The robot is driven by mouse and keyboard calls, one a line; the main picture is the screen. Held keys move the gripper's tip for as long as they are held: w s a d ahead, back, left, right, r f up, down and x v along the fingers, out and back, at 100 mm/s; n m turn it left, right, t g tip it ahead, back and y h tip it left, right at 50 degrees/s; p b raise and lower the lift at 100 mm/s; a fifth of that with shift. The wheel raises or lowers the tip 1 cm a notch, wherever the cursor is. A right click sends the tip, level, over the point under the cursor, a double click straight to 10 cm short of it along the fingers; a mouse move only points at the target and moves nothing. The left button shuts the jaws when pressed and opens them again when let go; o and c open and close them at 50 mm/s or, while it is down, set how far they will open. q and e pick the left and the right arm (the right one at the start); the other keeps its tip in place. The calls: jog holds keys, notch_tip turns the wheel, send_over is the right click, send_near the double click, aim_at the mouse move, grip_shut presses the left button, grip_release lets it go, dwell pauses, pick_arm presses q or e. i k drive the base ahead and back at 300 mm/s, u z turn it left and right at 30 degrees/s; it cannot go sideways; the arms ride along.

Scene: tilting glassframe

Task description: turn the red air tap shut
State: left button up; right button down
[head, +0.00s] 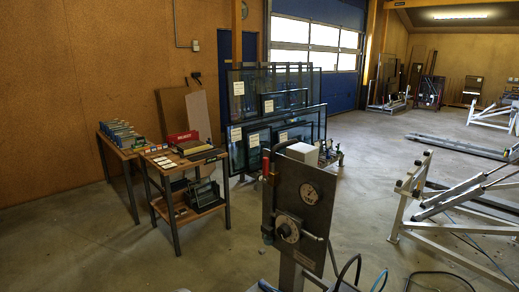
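A grey upright control panel (299,213) stands close in front of me, at the lower middle of the head view. It carries a round dial (309,194) near the top and a dark round knob (286,231) lower down. A small red part (265,163), which may be the red air tap, shows at the panel's upper left edge. It is too small to tell which way its handle points. Neither of my grippers is in view.
Black and blue hoses (347,268) hang at the panel's foot. A work table (207,157) with boxes stands to the left, and framed glass panes (279,105) stand behind. A pale metal tilting frame (413,187) is at the right. Open floor lies between.

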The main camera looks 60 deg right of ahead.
aim_at(265, 160)
jog(key=z, duration=1.05)
jog(key=i, duration=0.9)
jog(key=z, duration=0.9)
